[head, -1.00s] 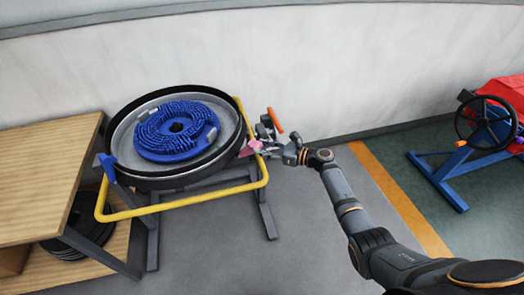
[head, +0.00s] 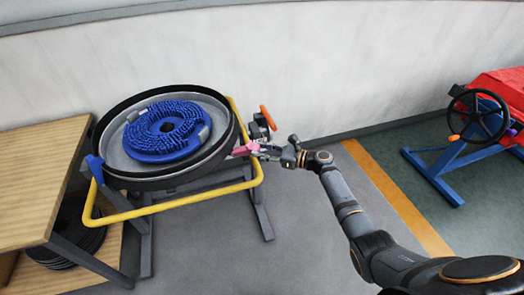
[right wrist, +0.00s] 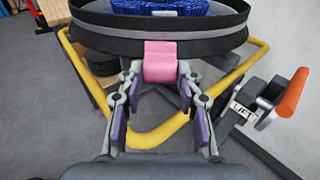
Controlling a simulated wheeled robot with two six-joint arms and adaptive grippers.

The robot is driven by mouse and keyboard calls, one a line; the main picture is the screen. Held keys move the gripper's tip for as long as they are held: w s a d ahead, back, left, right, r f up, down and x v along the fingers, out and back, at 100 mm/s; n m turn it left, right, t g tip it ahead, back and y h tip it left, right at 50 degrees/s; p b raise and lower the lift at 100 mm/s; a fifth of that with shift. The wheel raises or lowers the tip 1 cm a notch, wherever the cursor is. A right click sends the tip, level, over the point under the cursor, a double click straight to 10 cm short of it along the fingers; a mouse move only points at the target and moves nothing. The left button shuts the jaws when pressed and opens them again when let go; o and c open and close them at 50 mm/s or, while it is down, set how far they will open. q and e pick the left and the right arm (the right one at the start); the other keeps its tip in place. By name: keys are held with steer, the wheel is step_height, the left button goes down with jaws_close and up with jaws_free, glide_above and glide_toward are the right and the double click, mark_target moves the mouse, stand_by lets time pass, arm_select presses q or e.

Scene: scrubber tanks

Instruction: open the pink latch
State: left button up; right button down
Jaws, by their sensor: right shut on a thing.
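The pink latch (head: 246,149) sits on the right side of the round tank (head: 112,166), at the tank's dark rim band. In the right wrist view the latch (right wrist: 160,61) is a pink block at the near rim, standing out toward me. My right gripper (head: 262,150) reaches the latch from the right. In the right wrist view the fingertips of my right gripper (right wrist: 160,72) are on either side of the pink latch and closed on it. The latch's far side is hidden. My left gripper is not in view.
A blue scrubber brush (head: 165,132) lies inside the tank. A yellow tube frame (head: 170,204) surrounds the stand. An orange-handled lever (head: 267,117) stands close behind my gripper. A wooden shelf (head: 40,180) is at left. A black handwheel (head: 478,117) is at far right.

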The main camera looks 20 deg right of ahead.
steer(key=c, duration=1.1)
jaws_free()
steer(key=shift+s+f, duration=0.15)
steer(key=shift+f, duration=0.4)
steer(key=shift+o, duration=1)
steer(key=shift+r, duration=0.15)
steer(key=shift+r, duration=0.1)
steer(key=v, duration=1.2)
steer(key=shift+r, duration=0.1)
